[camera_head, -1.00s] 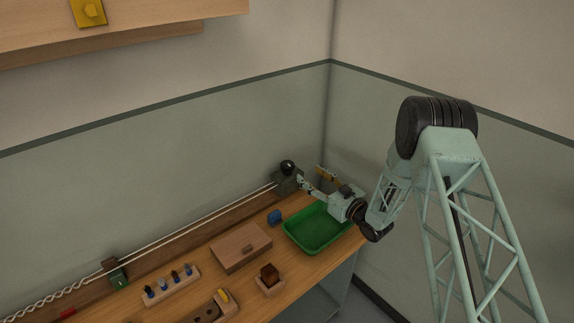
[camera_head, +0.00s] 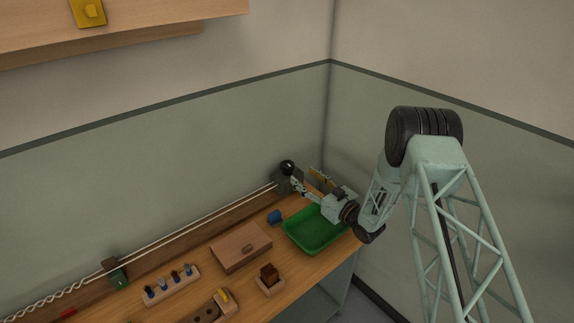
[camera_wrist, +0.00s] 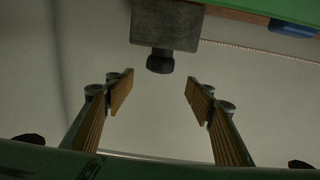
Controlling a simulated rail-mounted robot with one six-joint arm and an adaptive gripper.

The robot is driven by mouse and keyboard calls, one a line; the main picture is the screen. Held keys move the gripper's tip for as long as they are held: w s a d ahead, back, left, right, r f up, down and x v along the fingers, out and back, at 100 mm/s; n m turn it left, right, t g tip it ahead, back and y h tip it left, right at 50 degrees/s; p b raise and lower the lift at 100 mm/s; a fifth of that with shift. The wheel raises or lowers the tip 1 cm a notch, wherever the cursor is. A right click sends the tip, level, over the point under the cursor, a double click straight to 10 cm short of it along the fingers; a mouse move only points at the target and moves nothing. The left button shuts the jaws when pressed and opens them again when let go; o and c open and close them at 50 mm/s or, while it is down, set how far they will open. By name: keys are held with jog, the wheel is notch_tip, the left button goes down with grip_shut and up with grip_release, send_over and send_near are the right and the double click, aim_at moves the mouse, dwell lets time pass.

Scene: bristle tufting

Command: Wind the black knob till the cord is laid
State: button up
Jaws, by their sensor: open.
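The black knob (camera_head: 288,167) sits on a grey box (camera_head: 283,184) at the far right end of the cord, against the back wall. In the wrist view the knob (camera_wrist: 160,62) sticks out of the grey box (camera_wrist: 167,24), centred just beyond my fingertips. My gripper (camera_wrist: 159,86) is open, with its brown-padded fingers either side and clear of the knob. In the head view my gripper (camera_head: 308,182) is close to the right of the knob. The pale cord (camera_head: 200,223) runs left along the wall to a green-based block (camera_head: 117,274), with twisted strands beyond it.
A green tray (camera_head: 291,236) lies below my wrist. A blue block (camera_head: 274,217), a wooden box (camera_head: 238,259), a peg rack (camera_head: 172,289) and a small wooden holder (camera_head: 271,290) stand on the bench. The walls meet in a corner behind my gripper.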

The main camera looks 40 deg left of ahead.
aim_at(287, 163)
jog(key=x, duration=1.2)
jog(key=shift+a, duration=0.1)
jog(key=shift+c, duration=0.7)
jog(key=c, duration=0.7)
